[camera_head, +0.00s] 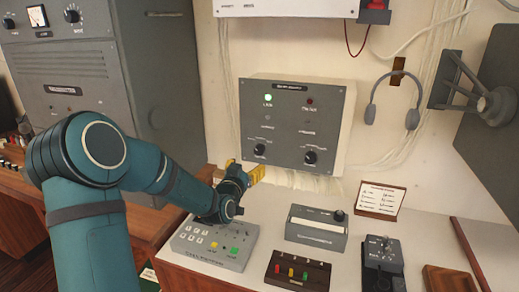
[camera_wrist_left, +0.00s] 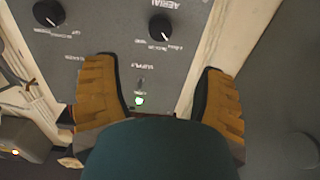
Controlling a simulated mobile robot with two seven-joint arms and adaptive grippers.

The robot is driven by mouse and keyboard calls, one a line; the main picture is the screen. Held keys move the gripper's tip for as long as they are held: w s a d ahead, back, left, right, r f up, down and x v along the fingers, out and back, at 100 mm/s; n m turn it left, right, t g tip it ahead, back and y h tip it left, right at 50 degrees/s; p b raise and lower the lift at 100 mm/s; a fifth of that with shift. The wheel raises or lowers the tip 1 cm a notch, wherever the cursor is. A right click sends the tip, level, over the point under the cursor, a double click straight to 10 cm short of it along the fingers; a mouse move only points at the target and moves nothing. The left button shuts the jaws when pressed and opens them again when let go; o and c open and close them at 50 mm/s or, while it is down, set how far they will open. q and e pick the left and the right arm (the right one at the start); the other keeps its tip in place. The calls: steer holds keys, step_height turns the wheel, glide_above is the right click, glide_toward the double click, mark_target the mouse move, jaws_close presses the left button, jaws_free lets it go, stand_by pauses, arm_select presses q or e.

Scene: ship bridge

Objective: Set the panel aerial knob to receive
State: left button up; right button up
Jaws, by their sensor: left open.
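The grey wall panel (camera_head: 296,125) has two black knobs low on its face. The knob beside the word AERIAL shows in the left wrist view (camera_wrist_left: 161,27), where the panel appears turned over. It matches the left knob in the head view (camera_head: 259,150). Its setting is too small to read. The other knob (camera_head: 311,157) also shows in the wrist view (camera_wrist_left: 48,12). My left gripper (camera_head: 254,173) is open and empty just below the panel's lower left corner. In the wrist view its orange fingers (camera_wrist_left: 160,92) are spread apart, with the knob beyond them.
A green lamp (camera_head: 268,98) is lit on the panel. Below, the desk holds a keypad box (camera_head: 215,243), a grey box (camera_head: 316,228), a button block (camera_head: 297,271) and a black unit (camera_head: 382,262). A headset (camera_head: 395,95) hangs at the right.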

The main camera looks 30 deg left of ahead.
mark_target(258, 150)
arm_select(q)
steer(key=x, duration=1.1)
steer(key=shift+w+p, duration=0.35)
steer(key=c, duration=1.2)
